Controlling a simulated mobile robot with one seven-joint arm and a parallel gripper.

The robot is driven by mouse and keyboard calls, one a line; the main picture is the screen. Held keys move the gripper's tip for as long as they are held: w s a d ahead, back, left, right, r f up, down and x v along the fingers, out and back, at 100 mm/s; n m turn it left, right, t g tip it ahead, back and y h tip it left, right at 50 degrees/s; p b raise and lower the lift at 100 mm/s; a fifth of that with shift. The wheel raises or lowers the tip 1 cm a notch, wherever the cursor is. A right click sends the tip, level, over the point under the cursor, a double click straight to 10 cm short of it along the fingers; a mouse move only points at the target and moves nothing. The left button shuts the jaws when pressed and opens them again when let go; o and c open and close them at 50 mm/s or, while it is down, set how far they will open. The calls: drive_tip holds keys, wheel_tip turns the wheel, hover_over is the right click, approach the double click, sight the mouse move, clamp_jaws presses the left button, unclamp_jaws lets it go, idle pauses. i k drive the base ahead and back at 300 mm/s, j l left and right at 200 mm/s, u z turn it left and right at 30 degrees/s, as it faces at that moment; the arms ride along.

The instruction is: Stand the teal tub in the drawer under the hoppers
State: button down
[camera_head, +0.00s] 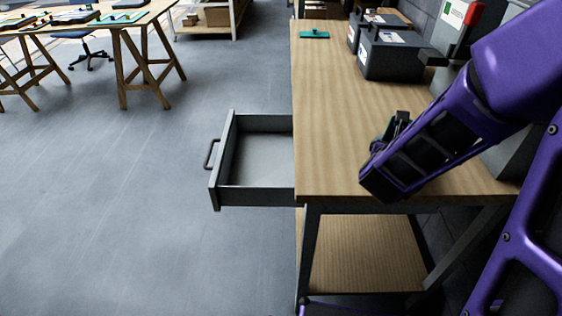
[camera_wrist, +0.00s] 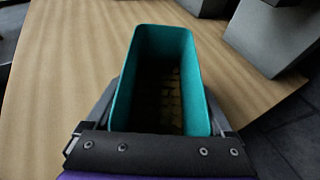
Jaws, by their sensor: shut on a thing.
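The teal tub (camera_wrist: 121,93) is in front of my gripper (camera_wrist: 158,125) in the wrist view, open side towards the camera, with small yellowish-brown pieces in its shadowed bottom. A gripper finger shows on each side of it, and the gripper is shut on the tub. In the head view my gripper (camera_head: 398,122) is over the right part of the workbench, and my arm hides most of the tub. Whether the tub touches the bench top is unclear. The grey drawer (camera_head: 230,152) is pulled out from the bench's left side and looks empty inside.
The wooden workbench (camera_head: 325,120) is clear in its middle and left part. Dark hoppers (camera_head: 397,57) stand at its back right. A flat teal piece (camera_head: 314,34) lies at the far end. A trestle table (camera_head: 95,22) stands far left, with open floor between.

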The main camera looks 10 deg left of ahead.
sight(270, 163)
drive_tip(key=j, duration=0.7)
drive_tip(key=i+j, duration=0.1)
drive_tip(key=j, duration=0.6)
drive_tip(key=j+z, duration=0.2)
drive_tip(key=j, duration=0.45)
drive_tip(key=z, duration=1.1)
